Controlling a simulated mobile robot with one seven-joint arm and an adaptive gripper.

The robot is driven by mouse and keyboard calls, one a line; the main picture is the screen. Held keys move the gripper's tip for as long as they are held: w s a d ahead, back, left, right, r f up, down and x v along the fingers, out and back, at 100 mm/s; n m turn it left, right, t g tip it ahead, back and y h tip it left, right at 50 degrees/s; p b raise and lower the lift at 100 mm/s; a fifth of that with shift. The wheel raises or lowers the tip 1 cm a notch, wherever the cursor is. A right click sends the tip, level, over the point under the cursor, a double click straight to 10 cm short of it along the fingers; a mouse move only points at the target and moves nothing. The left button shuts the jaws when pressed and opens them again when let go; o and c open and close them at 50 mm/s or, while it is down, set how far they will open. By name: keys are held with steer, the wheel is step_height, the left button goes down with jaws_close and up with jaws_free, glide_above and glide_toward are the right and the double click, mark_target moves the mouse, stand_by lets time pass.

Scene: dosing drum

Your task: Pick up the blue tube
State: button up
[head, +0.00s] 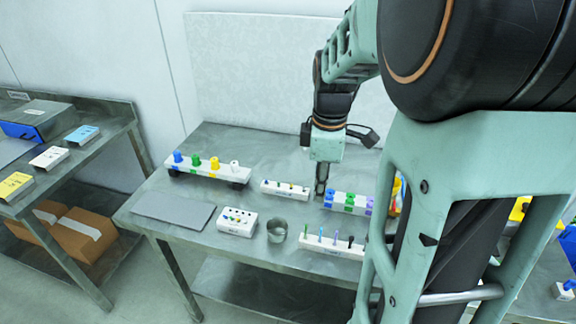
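My gripper (321,188) points down over the metal table, just left of a white rack with blue, green and purple pieces (349,202). Its fingers look close together, but their gap is too small to make out. A thin blue tube (321,235) stands upright in the white front rack (331,248), between a green one (305,231) and a purple one (336,239), with a dark one (351,241) at the right end. The gripper is behind and above this rack, apart from the blue tube. A blue-topped piece (177,156) also stands in the back-left white rack (209,173).
A metal cup (277,230) stands left of the front rack, beside a white block with coloured dots (238,221). A small white rack (285,189) is behind them. A grey mat (174,209) lies at the left. My arm hides the table's right side.

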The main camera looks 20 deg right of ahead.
steer(key=s+f, duration=0.1)
steer(key=s+f+n+g, duration=0.1)
steer(key=s, duration=0.1)
steer(key=shift+a+f, duration=0.1)
steer(key=shift+a, duration=0.05)
glide_above(321, 231)
step_height(321, 231, down, 5)
steer(key=shift+w, duration=0.15)
steer(key=shift+f, duration=2.85)
jaws_close()
